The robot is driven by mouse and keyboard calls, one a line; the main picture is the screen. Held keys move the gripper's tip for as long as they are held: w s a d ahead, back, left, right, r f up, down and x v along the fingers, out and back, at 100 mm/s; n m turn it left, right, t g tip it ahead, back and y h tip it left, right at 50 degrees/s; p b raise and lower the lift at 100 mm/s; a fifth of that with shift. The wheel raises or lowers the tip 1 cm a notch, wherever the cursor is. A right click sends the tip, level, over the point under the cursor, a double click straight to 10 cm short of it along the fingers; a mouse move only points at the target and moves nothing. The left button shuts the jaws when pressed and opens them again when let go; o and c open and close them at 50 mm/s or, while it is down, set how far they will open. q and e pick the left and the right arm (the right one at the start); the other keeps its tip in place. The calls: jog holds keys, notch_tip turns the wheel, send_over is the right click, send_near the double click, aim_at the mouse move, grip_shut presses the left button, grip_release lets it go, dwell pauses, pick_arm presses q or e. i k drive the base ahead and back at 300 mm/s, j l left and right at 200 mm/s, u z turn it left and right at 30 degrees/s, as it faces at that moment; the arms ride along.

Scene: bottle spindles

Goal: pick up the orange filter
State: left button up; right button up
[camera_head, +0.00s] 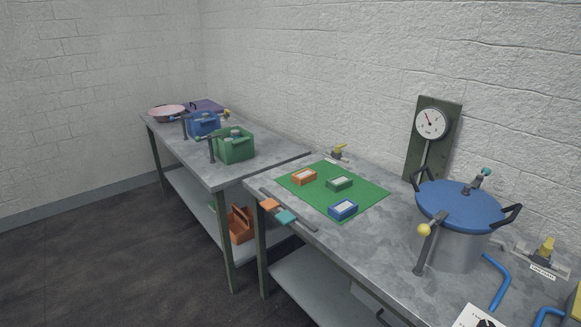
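The orange filter (304,177) is a small orange box-shaped block with a pale top. It lies on the left part of a green mat (317,197) on the near metal table. A green filter (340,184) lies to its right, and a blue filter (343,209) lies nearer the mat's front corner. The three filters are apart from each other. Neither of my grippers shows in the head view.
A large pot with a blue lid (458,205) stands right of the mat, before a gauge panel (432,138). A bar with orange and teal blocks (286,216) lies along the near table's front edge.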

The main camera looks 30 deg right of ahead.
aim_at(301, 177)
jog(key=i, duration=1.5)
jog(key=i+j+z, duration=0.1)
jog(key=i, duration=1.35)
jog(key=z, duration=0.4)
jog(key=i+z, duration=0.1)
jog(key=z, duration=0.25)
jog(key=j+z, duration=0.1)
jog(key=z, duration=0.3)
jog(key=i+j+z, duration=0.1)
jog(key=z, duration=0.3)
